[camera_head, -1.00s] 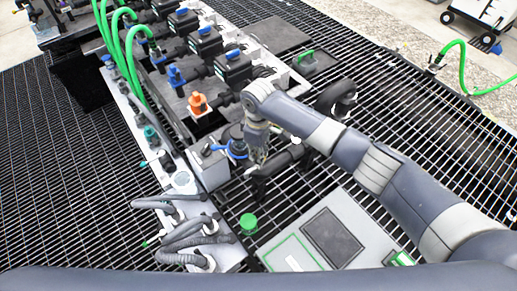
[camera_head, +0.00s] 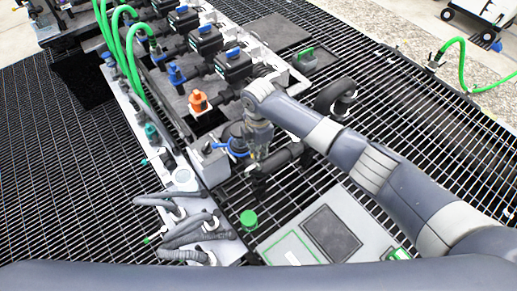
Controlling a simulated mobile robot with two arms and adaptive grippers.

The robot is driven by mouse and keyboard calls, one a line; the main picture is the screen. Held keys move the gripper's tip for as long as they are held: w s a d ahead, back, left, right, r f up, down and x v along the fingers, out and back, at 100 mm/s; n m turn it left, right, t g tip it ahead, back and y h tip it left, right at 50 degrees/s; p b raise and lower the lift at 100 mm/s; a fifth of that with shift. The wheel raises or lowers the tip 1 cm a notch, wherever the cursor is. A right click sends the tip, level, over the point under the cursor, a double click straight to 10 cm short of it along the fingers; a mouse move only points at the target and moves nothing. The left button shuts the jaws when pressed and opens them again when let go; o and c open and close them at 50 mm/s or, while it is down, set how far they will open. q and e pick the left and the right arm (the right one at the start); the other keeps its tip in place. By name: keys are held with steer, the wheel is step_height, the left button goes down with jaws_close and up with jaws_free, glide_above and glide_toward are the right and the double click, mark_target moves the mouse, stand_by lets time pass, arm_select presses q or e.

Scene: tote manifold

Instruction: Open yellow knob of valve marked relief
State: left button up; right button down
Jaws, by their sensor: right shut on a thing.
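My right gripper (camera_head: 258,152) points down at the near end of the valve manifold, beside a black pipe. It is shut on a small part with a yellowish tint, which appears to be the yellow knob; the fingers hide most of it. I cannot read any relief marking at this size. My left gripper is not in view.
An orange valve knob (camera_head: 198,102) and a blue valve (camera_head: 177,75) stand farther up the manifold. Grey hoses (camera_head: 185,232) lie at the near left. A green cap (camera_head: 249,220) is in front of the gripper. Grating (camera_head: 420,130) lies open to the right.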

steer(key=shift+r+n, duration=0.1)
steer(key=shift+n, duration=0.8)
steer(key=c, duration=1.7)
jaws_free()
steer(key=shift+o, duration=0.5)
step_height(320, 180, up, 12)
